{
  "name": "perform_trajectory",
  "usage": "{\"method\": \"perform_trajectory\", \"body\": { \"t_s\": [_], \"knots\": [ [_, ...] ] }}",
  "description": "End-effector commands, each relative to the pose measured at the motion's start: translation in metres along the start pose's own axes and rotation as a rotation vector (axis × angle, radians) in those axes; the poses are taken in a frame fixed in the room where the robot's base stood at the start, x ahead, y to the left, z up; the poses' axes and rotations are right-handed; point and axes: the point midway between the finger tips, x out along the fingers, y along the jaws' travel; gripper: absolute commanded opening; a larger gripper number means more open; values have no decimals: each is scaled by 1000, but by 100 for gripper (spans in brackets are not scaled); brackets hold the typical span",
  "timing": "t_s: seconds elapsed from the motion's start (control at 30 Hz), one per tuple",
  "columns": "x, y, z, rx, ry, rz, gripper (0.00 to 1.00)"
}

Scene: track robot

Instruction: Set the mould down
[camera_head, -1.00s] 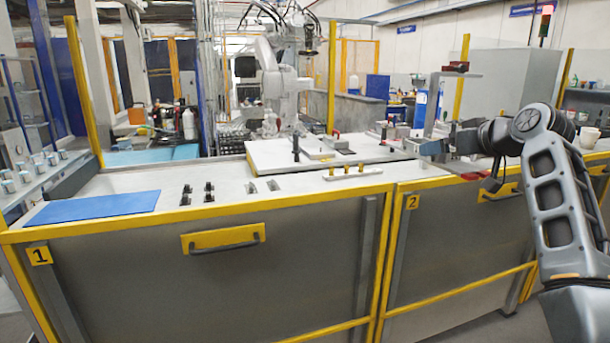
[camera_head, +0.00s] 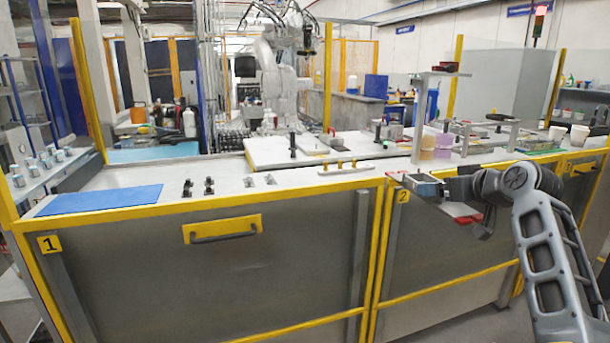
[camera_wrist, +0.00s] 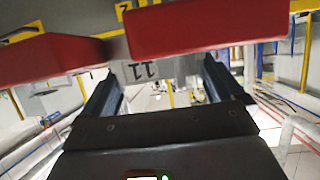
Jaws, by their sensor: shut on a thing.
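The mould (camera_head: 424,184), a small grey metal box with an open-looking top, is held at the end of my arm in the head view. It shows over the front yellow edge of the bench marked 2; I cannot tell whether it touches anything. My gripper (camera_head: 443,188) is shut on its right end. In the wrist view a grey part with dark marks, probably the mould (camera_wrist: 150,70), shows between the two dark fingers of my gripper (camera_wrist: 165,85). Red blocks close to the camera hide part of that view.
A raised shelf stand (camera_head: 419,120) with a purple-and-tan container (camera_head: 435,146) stands behind the mould. A blue mat (camera_head: 100,200) and small dark parts lie on bench 1. A white strip with brass pegs (camera_head: 346,168) lies left of the mould.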

Motion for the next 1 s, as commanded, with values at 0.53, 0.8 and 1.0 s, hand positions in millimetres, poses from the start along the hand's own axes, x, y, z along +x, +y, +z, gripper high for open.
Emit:
{"method": "perform_trajectory", "body": {
  "t_s": [0.53, 0.8, 1.0],
  "knots": [
    [-6, -43, 210, 42, -15, 118, 39],
    [-35, -82, 305, 57, -13, 163, 39],
    [-67, -117, 366, 71, -8, 192, 39]
  ]
}}
